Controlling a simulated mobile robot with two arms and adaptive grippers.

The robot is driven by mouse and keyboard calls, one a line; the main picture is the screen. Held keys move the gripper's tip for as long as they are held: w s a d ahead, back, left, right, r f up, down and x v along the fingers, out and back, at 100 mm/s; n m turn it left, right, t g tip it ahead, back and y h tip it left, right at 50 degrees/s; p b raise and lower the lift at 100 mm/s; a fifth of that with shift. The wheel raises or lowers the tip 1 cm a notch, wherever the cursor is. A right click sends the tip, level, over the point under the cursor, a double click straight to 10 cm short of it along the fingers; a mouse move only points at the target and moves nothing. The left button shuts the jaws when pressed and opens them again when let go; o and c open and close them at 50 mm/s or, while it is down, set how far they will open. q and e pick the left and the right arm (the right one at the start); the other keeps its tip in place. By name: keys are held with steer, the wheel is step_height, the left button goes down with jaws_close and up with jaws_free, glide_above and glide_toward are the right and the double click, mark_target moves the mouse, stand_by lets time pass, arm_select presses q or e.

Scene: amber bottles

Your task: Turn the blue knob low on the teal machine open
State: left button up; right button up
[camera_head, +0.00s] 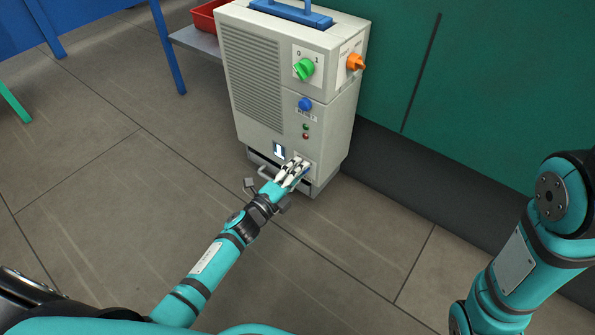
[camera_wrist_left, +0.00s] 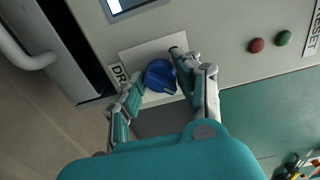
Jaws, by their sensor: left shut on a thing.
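The machine (camera_head: 342,125) is a pale beige-grey cabinet in the head view, not teal. Low on its front, a blue knob (camera_wrist_left: 159,76) sits on a white plate with a partly covered label beginning "DR" in the left wrist view. My left gripper (camera_head: 296,172) reaches the lower front of the machine in the head view and mostly hides this knob there. In the left wrist view its fingers (camera_wrist_left: 158,80) are on either side of the knob, shut on it. My right gripper is out of view; only part of my right arm shows.
Above are a green knob (camera_head: 304,69), an orange side knob (camera_head: 356,62) and a round blue control (camera_head: 305,104). Small green and red buttons (camera_head: 306,131) lie below these. A metal handle (camera_wrist_left: 22,54) is beside the low plate. The floor in front is clear.

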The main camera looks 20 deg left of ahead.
arm_select(q)
steer(key=shift+f, duration=0.1)
steer(key=o, duration=1.1)
steer(key=shift+s, duration=0.1)
steer(key=v, duration=1.1)
steer(key=shift+s+a, duration=0.1)
steer(key=shift+s, duration=0.3)
